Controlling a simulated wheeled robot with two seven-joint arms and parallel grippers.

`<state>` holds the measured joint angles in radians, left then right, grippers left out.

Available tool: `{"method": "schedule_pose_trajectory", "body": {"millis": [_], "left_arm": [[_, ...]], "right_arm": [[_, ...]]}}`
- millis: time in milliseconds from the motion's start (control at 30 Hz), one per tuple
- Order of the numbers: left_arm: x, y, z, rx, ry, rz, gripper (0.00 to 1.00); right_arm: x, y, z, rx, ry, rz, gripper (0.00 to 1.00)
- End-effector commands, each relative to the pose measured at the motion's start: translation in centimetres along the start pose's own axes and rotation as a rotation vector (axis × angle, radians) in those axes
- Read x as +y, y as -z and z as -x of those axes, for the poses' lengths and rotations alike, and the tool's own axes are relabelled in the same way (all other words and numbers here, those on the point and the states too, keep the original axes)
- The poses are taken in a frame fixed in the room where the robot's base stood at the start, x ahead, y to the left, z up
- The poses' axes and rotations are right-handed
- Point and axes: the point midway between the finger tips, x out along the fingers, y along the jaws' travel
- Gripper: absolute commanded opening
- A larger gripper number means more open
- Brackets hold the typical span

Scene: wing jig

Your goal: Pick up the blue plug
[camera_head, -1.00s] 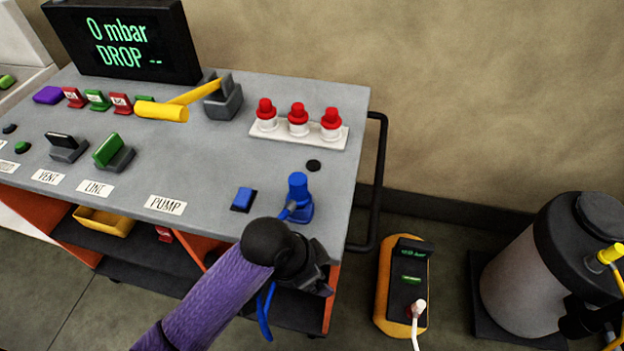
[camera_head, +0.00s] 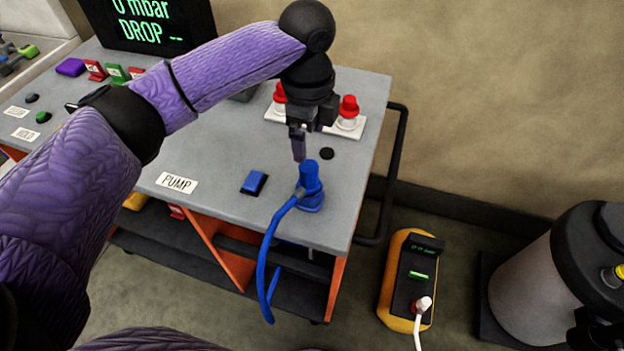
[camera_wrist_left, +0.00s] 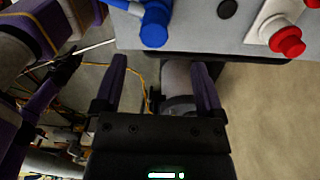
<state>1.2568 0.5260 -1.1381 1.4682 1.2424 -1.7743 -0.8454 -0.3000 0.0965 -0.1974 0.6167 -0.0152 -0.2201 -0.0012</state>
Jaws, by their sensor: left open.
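The blue plug (camera_head: 310,182) stands upright on the grey cart top (camera_head: 222,155) near its front right corner. A blue cable runs from its side, over the cart's front edge and down. My left gripper (camera_head: 299,158) is open and empty, pointing down just above and behind the plug, apart from it as far as I can tell. In the left wrist view, the plug (camera_wrist_left: 154,27) shows at the top, beyond the two spread fingers (camera_wrist_left: 160,75), with nothing between them.
Red-topped white knobs (camera_head: 347,112) stand behind my gripper. A blue switch (camera_head: 254,183) is left of the plug, and a black round spot (camera_head: 327,154) is behind it. A black rail (camera_head: 390,180) runs along the cart's right side. A yellow device (camera_head: 408,280) sits on the floor.

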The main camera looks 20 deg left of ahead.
Motion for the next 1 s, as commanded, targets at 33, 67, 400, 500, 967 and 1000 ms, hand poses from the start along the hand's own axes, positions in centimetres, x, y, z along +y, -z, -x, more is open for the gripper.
{"method": "schedule_pose_trajectory", "body": {"millis": [33,67,400,500,967,1000], "left_arm": [[-0.1,-0.3,-0.1,-0.007,-0.003,-0.003,0.89],[-0.1,-0.4,-0.6,-0.008,-0.006,-0.004,0.89],[0.6,0.0,-7.0,-0.007,-0.007,-0.006,0.89],[0.7,0.1,-8.8,-0.006,-0.005,-0.005,0.89],[0.7,0.1,-9.4,-0.006,-0.002,-0.005,0.53],[0.7,0.1,-9.4,-0.006,-0.002,-0.005,0.45]], "right_arm": [[0.0,0.0,-0.2,0.000,0.000,0.000,0.59],[0.0,-0.1,-0.4,-0.001,0.000,-0.001,0.59],[-0.2,-0.3,-2.2,-0.006,0.004,-0.002,0.59],[-0.3,-0.4,-2.7,-0.007,0.006,-0.001,0.59],[-0.4,-0.4,-2.6,-0.006,0.007,0.000,0.59],[-0.4,-0.4,-2.6,-0.006,0.007,0.000,0.59]]}}
